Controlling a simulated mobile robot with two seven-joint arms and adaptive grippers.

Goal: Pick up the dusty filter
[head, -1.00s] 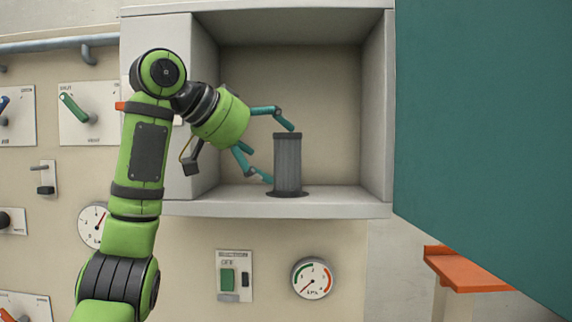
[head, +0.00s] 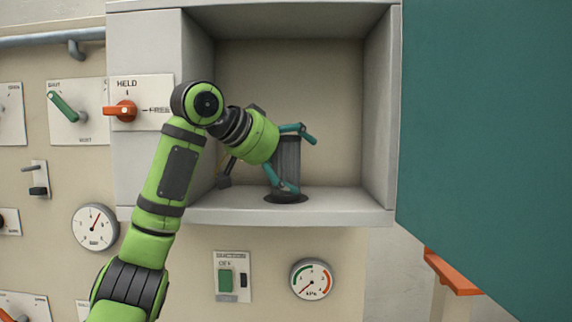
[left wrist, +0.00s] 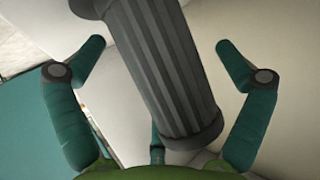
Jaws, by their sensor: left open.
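The dusty filter (head: 288,160) is a dark grey ribbed cylinder. It stands upright on a dark round base (head: 287,197) inside the open cabinet. My left gripper (head: 300,162) is open around the filter, its teal fingers in front of and beside it. In the left wrist view the filter (left wrist: 165,65) runs between the spread fingers of the gripper (left wrist: 160,62), with gaps visible on both sides. The gripper partly hides the filter in the head view. My right gripper is not in view.
The cabinet (head: 375,205) has side walls and a front ledge close around the arm. A large teal panel (head: 485,120) stands at right. A red handle (head: 122,110) on a HELD/FREE plate sits left of the cabinet opening. An orange ledge (head: 452,272) is at lower right.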

